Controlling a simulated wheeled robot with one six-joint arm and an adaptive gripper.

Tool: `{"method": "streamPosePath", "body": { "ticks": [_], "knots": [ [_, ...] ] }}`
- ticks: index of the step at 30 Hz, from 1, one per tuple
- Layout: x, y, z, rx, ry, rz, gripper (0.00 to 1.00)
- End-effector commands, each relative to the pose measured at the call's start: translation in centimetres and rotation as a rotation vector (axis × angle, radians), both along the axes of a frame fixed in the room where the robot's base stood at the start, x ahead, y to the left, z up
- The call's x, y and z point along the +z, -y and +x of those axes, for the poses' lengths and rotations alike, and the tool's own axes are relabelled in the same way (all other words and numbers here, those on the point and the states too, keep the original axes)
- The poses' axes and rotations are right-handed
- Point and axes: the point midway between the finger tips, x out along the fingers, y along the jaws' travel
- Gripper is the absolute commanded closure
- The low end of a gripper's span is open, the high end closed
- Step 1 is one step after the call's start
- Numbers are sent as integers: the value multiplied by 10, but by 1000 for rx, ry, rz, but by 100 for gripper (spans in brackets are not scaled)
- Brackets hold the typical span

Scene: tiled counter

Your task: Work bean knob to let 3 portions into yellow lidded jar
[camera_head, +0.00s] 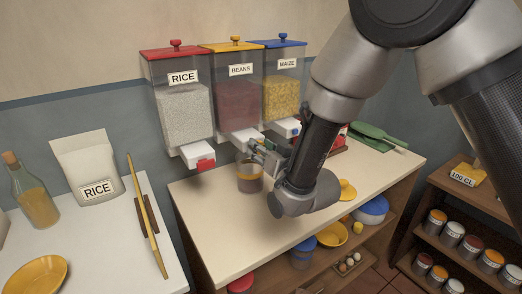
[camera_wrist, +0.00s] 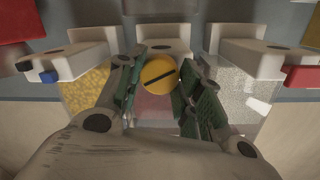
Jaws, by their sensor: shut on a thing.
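The beans dispenser (camera_head: 236,95) has a yellow lid and stands between the rice and maize dispensers. Its round yellow knob (camera_wrist: 159,75), with a dark slot that lies slightly tilted, sits between my fingers in the wrist view. My gripper (camera_wrist: 160,88) is shut on this knob; in the head view my gripper (camera_head: 262,150) is at the front of the beans spout and hides the knob. A clear jar (camera_head: 249,181) with brownish-red contents stands open on the counter below the spout. A yellow lid (camera_head: 347,190) lies on the counter to the right.
The rice dispenser (camera_head: 182,110) with a red knob is on the left and the maize dispenser (camera_head: 283,92) with a blue knob on the right, both close to my gripper. A green scoop-like thing (camera_head: 378,136) lies farther right. The counter's front left is clear.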

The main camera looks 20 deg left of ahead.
Motion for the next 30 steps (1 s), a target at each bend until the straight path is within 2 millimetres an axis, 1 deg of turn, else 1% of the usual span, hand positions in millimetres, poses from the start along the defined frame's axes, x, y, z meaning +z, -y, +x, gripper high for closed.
{"method": "streamPosePath", "body": {
  "ticks": [30],
  "knots": [
    [-1, 3, 3, -3, -733, 626, 88]
  ]
}}
